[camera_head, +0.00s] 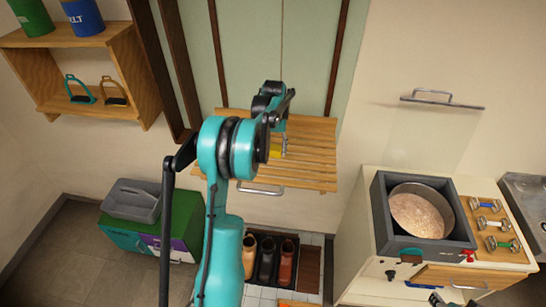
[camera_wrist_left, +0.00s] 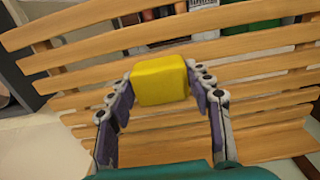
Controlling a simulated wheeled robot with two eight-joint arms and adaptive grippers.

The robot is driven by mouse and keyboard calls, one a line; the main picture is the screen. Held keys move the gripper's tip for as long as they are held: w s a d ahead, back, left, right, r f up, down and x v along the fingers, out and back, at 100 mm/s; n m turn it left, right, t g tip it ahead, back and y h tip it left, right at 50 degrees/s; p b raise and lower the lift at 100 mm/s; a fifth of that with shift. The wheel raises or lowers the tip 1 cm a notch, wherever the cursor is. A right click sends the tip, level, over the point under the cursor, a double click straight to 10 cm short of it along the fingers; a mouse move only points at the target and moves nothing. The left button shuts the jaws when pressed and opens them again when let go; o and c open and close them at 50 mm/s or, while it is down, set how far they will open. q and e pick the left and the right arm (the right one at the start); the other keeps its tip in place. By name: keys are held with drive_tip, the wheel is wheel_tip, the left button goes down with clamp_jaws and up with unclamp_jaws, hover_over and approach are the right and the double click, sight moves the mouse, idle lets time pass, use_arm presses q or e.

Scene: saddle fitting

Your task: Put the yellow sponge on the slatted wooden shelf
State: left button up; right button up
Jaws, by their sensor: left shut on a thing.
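The slatted wooden shelf (camera_head: 315,158) is mounted on the wall in the middle of the head view, and its slats (camera_wrist_left: 265,90) fill most of the left wrist view. The yellow sponge (camera_wrist_left: 160,80) is between the fingers of my left gripper (camera_wrist_left: 162,88), which is shut on it, over the slats. I cannot tell whether the sponge touches them. In the head view only a small bit of the sponge (camera_head: 275,151) shows beside my left gripper (camera_head: 280,143), as my arm hides the rest. Only a small dark piece at the bottom right may be my right arm; its gripper cannot be made out.
A wooden wall cabinet (camera_head: 140,80) with stirrups and cans is at the upper left. A grey caddy (camera_head: 132,203) sits on a green box at the lower left. Boots (camera_head: 267,260) stand below the shelf.

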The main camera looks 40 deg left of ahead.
sight(273, 157)
use_arm(q)
drive_tip(key=shift+s+f, duration=0.2)
drive_tip(key=shift+f, duration=2)
drive_tip(key=shift+f, duration=0.15)
drive_tip(key=o, duration=1)
